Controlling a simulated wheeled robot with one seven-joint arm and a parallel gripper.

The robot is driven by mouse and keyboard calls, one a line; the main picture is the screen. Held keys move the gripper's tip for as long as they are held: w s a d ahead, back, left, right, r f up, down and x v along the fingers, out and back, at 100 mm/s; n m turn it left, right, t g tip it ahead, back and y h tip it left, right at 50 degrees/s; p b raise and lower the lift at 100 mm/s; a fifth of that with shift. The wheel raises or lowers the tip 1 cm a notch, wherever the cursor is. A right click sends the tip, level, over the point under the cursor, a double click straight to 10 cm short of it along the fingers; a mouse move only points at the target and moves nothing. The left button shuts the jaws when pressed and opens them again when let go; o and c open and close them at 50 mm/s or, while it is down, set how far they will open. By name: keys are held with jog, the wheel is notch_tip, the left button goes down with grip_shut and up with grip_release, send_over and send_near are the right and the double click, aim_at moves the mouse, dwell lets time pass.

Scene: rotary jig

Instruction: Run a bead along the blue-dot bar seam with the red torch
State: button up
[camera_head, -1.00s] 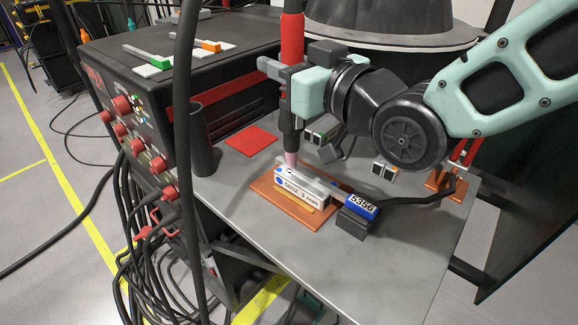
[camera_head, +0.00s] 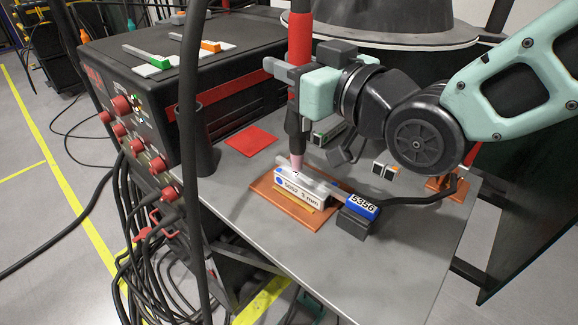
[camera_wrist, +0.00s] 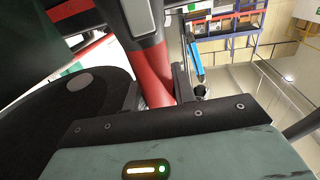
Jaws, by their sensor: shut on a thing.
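The red torch (camera_head: 299,38) stands upright in my gripper (camera_head: 291,84), which is shut on its body. In the wrist view the torch (camera_wrist: 152,72) runs up between the jaws (camera_wrist: 158,95). The bar with the blue dot (camera_head: 300,190) carries a label reading 5052 3 mm and lies on a copper-coloured plate (camera_head: 262,190). The seam is too small to make out clearly.
A blue block marked 5356 (camera_head: 363,206) on a dark holder sits at the bar's right end. A red square (camera_head: 251,140) lies behind. A dark cup (camera_head: 202,150) and welding machine (camera_head: 130,110) stand left. The grey table's (camera_head: 400,265) front right is clear.

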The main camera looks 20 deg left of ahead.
jog(key=shift+w+b+v, duration=0.15)
jog(key=shift+b+v, duration=0.3)
jog(key=shift+v, duration=1)
jog(key=shift+w+b+v, duration=0.15)
jog(key=shift+b+v, duration=0.25)
jog(key=shift+v, duration=1.05)
dwell(2.0)
jog(key=shift+d+r, duration=0.15)
jog(key=shift+d, duration=0.05)
jog(key=shift+r+p, duration=0.35)
jog(key=shift+r, duration=0.2)
dwell(2.3)
